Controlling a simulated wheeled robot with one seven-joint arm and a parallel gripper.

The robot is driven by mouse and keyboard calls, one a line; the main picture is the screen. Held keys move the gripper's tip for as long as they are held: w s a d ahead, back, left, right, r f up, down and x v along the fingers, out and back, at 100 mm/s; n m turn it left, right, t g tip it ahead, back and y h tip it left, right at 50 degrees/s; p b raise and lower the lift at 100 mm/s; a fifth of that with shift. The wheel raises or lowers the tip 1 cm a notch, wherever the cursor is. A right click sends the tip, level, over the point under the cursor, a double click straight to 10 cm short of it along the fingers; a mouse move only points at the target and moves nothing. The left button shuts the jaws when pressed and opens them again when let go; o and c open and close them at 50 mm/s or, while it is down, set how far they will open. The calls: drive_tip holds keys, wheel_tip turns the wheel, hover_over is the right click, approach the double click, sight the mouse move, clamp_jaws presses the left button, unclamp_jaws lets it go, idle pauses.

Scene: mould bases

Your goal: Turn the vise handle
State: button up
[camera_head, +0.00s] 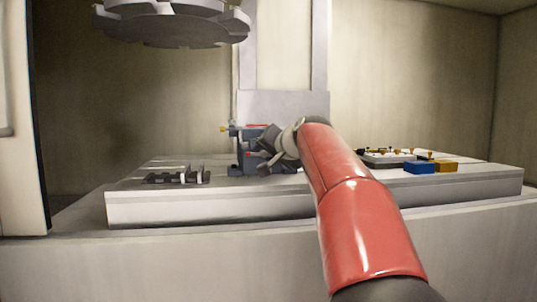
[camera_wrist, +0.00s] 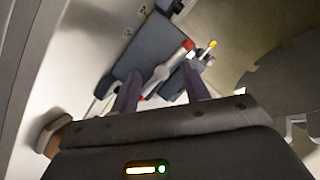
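The vise (camera_head: 236,162) is a dark blue-grey body standing near the middle of the machine table in the head view. In the wrist view, its body (camera_wrist: 152,47) lies beyond my fingers. Its handle (camera_wrist: 168,68) is a grey bar with red ends and shows slantwise between my fingers. My gripper (camera_wrist: 161,84) is open, its two fingers apart on either side of the handle in the picture; I cannot tell whether either touches it. In the head view, my gripper (camera_head: 263,150) is in front of the vise and hides part of it.
A round tool carousel (camera_head: 175,28) hangs at upper left. Dark and light blocks (camera_head: 176,176) sit on the table (camera_head: 300,203) at left. At right are a blue block (camera_head: 419,168), a yellow block (camera_head: 445,166) and a plate with yellow-topped parts (camera_head: 385,160).

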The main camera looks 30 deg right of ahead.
clamp_jaws()
drive_tip(key=shift+d+f, duration=0.1)
drive_tip(key=shift+d, duration=0.05)
idle(1.0)
unclamp_jaws()
drive_tip(key=o, duration=0.5)
drive_tip(key=b+v, duration=0.1)
drive_tip(key=v, duration=0.7)
